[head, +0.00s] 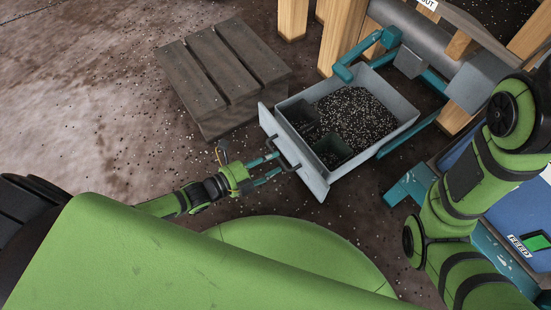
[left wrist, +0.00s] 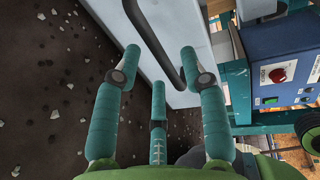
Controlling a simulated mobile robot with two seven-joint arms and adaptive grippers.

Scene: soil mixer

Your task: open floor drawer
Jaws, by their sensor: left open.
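The grey floor drawer (head: 404,104) stands out from under the machine, its open top showing. Dark speckled soil and two dark square compartments show inside. Its pale front panel (head: 297,158) carries a dark bar handle (head: 284,150). My left gripper (head: 272,168) is at the front panel, by the handle. Whether a finger touches the panel cannot be told. My right arm shows in the head view, but its gripper does not.
A dark slatted wooden platform (head: 222,75) stands left of the drawer. Wooden posts (head: 343,38) and teal frame parts (head: 410,186) flank it. A blue control box (left wrist: 265,60) with a red button (left wrist: 277,75) is at right. Speckled floor (head: 90,110) lies open at left.

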